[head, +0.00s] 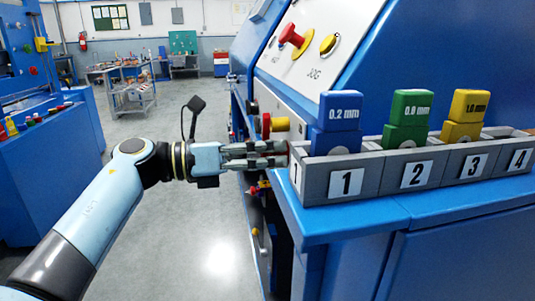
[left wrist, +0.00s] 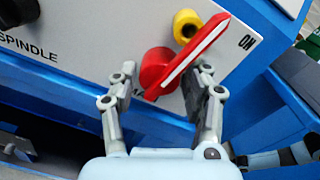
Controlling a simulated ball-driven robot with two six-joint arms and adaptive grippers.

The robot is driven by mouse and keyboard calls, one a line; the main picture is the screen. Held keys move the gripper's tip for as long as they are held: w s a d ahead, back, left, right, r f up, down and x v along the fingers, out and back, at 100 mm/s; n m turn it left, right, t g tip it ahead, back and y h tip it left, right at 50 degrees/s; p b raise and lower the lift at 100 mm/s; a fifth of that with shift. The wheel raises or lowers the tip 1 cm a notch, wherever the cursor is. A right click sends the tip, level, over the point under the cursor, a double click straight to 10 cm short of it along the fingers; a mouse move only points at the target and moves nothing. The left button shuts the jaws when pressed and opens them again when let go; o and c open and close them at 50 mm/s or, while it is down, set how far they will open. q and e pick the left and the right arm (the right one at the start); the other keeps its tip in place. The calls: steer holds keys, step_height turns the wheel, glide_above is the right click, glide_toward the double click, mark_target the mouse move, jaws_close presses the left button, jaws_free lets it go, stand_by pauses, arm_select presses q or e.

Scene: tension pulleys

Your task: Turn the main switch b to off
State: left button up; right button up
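The main switch has a red handle with a pale edge (left wrist: 197,55), in the left wrist view. It slants up to the right, its far end near the printed ON. The name label is mostly hidden, so I cannot read a letter b. My left gripper (left wrist: 167,72) is open, with one finger on each side of the handle's lower red part; the right finger is close to it, and I cannot tell if it touches. In the head view my left gripper (head: 287,153) points right at the machine's side, just below a red and yellow knob (head: 267,125). My right gripper is out of view.
A yellow knob (left wrist: 187,25) sits just beyond the handle, and a black knob (left wrist: 18,10) is at the far left by SPINDLE. In the head view a grey numbered rack (head: 400,172) with coloured blocks stands on the blue ledge right of my gripper. The floor (head: 185,230) is clear.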

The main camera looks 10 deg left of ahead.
arm_select(q)
steer(key=shift+o, duration=1.2)
steer(key=shift+a, duration=0.2)
steer(key=v, duration=1.1)
steer(key=shift+a, duration=0.35)
steer(key=shift+s, duration=0.1)
steer(key=shift+c, duration=0.5)
